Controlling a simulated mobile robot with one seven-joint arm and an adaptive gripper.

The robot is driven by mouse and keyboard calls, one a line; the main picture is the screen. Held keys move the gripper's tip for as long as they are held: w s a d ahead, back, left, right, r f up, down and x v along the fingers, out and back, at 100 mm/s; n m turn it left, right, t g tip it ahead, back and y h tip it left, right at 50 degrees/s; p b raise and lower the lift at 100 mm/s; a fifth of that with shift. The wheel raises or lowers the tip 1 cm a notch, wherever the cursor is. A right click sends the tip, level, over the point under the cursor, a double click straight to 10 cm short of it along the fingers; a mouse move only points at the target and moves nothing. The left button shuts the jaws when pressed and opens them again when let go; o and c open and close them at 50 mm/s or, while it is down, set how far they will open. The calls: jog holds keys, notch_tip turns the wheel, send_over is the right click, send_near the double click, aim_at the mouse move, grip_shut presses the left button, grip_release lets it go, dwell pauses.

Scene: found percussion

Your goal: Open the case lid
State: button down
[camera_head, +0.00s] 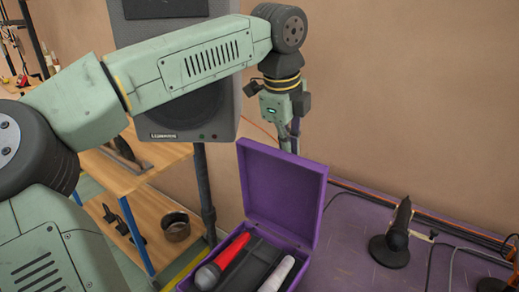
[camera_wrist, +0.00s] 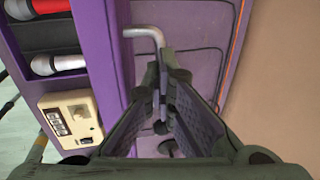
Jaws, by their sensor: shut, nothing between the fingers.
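The purple case (camera_head: 240,222) stands at the lower middle of the head view with its lid (camera_head: 282,188) raised, roughly upright. A red microphone (camera_head: 222,262) and a white one (camera_head: 277,275) lie in its dark inside. In the wrist view the lid (camera_wrist: 118,70) shows edge-on, with the red (camera_wrist: 38,7) and white (camera_wrist: 58,64) microphones to its left. A bent grey bar (camera_wrist: 146,33) sticks out by the lid. My gripper (camera_wrist: 165,82) is shut and empty, just right of the lid. In the head view my gripper is behind the lid, which hides its fingertips.
A purple table (camera_head: 358,235) extends right, with a dark microphone on a stand (camera_head: 392,242) and cables. A speaker (camera_head: 190,110) stands behind my arm. Wooden shelves (camera_head: 150,205) are at the left. A beige box (camera_wrist: 73,117) shows in the wrist view.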

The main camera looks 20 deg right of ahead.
jog(key=d+f, duration=0.1)
jog(key=w+d+f, duration=0.1)
jog(key=shift+d+f, duration=0.25)
jog(key=shift+d, duration=0.05)
jog(key=c, duration=2.3)
grip_release()
jog(key=shift+w+a+f+y, duration=0.1)
jog(key=shift+y, duration=0.2)
jog(key=shift+o, duration=0.6)
jog(key=shift+r, duration=0.4)
jog(key=shift+o, duration=1.3)
jog(key=shift+w+d+r+p, duration=0.1)
jog(key=shift+w+d+p, duration=0.2)
jog(key=shift+p, duration=0.1)
jog(key=shift+o, duration=1)
jog(key=shift+w+d+r+p, duration=0.1)
jog(key=shift+w+d+p, duration=0.15)
jog(key=shift+d+p, duration=0.25)
jog(key=w+d+r, duration=0.1)
jog(key=w+d, duration=0.5)
jog(key=d, duration=0.3)
jog(key=shift+w+r+p, duration=0.2)
jog(key=shift+r+p, duration=0.1)
